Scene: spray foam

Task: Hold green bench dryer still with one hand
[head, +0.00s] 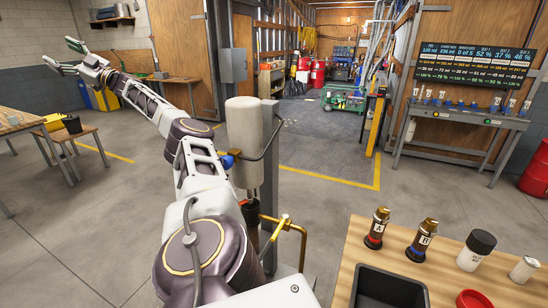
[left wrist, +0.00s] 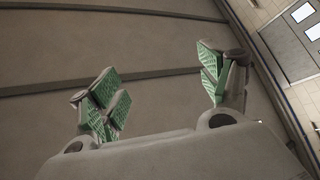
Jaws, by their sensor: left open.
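My left gripper (head: 62,54) is raised at the upper left of the head view, at the end of my outstretched left arm. It is open and empty. In the left wrist view its green-padded fingers (left wrist: 160,82) stand wide apart with nothing between them. I cannot make out a green bench dryer for certain in either view. A green machine (head: 343,98) stands on the floor far at the back, well away from the gripper; I cannot tell what it is. My right gripper is not in view.
A near wooden table (head: 349,255) holds bottles A (head: 377,228) and B (head: 422,240), a black tray (head: 388,287) and a black-capped jar (head: 476,249). A white cylinder (head: 244,140) on a post stands behind my left arm. Brass piping (head: 295,228) is beside it. The middle floor is clear.

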